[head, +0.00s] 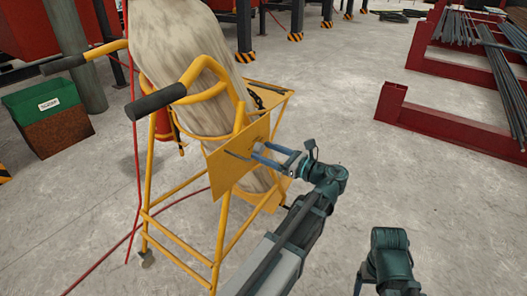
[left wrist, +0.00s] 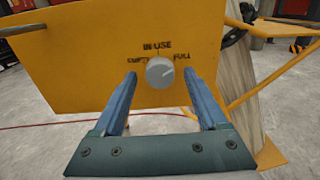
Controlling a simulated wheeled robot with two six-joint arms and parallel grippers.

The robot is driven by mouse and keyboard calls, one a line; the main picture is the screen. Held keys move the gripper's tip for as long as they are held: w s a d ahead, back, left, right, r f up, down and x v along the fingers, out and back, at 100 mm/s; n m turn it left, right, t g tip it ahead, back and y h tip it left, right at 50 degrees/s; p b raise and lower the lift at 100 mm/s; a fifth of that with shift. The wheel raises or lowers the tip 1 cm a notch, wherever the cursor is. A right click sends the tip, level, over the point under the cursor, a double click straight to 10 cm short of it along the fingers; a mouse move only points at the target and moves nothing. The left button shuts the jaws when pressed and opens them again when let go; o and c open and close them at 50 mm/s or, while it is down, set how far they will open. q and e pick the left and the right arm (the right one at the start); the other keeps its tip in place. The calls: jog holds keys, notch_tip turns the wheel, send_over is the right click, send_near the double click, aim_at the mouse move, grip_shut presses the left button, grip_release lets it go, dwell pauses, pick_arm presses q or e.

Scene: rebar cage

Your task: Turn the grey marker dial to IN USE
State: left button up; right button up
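The grey marker dial (left wrist: 160,73) is a round knob on a yellow panel (left wrist: 80,60), below the printed words IN USE. In the head view my left gripper (head: 268,153) is at the yellow panel (head: 222,170); the dial cannot be made out there. My right gripper is not in view.
The panel is on a yellow wheeled frame (head: 180,240) holding a large pale wrapped bundle (head: 185,60). A red cable (head: 110,248) runs along the floor. A green bin (head: 45,115) stands left. Red racks with bars (head: 440,118) stand right, with clear floor between.

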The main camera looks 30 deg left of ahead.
pick_arm(q)
grip_shut()
dwell(0.3)
jog(key=n, duration=0.6)
jog(key=shift+n, duration=2.8)
jog(key=shift+o, duration=0.2)
grip_release()
